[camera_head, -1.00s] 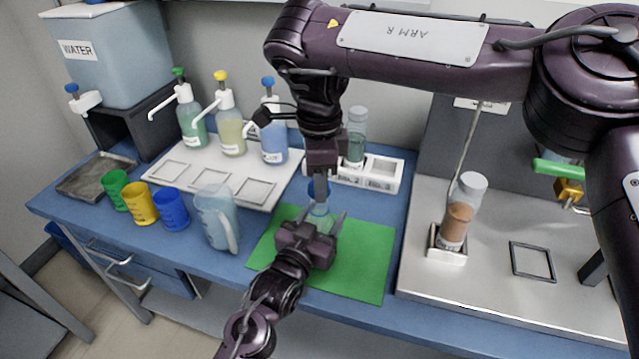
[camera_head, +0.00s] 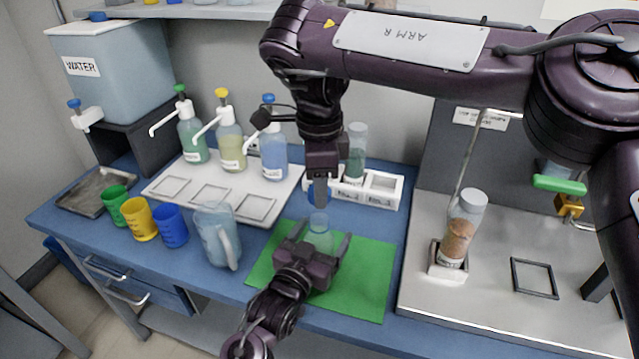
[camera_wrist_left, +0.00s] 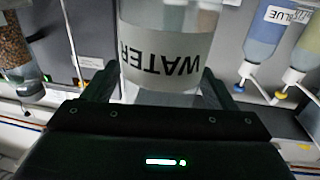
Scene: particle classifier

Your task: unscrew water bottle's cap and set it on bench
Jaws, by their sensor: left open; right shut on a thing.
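The clear water bottle (camera_head: 318,231) stands upright on the green mat (camera_head: 362,272). The wrist view shows its WATER label (camera_wrist_left: 165,62) upside down. My left gripper (camera_head: 319,239) is open around the bottle's body, one finger on each side. My right gripper (camera_head: 320,190) points straight down above the bottle and is shut on the blue cap (camera_head: 321,198). The cap is over the bottle's mouth and partly hidden by the fingers. I cannot tell for certain how large any gap between cap and mouth is.
A clear pitcher (camera_head: 216,235) and blue cup (camera_head: 170,226) stand left of the mat. Pump bottles stand on a white tray (camera_head: 285,192) behind. A white rack (camera_head: 392,190) is close behind my right gripper. The mat's right part is clear.

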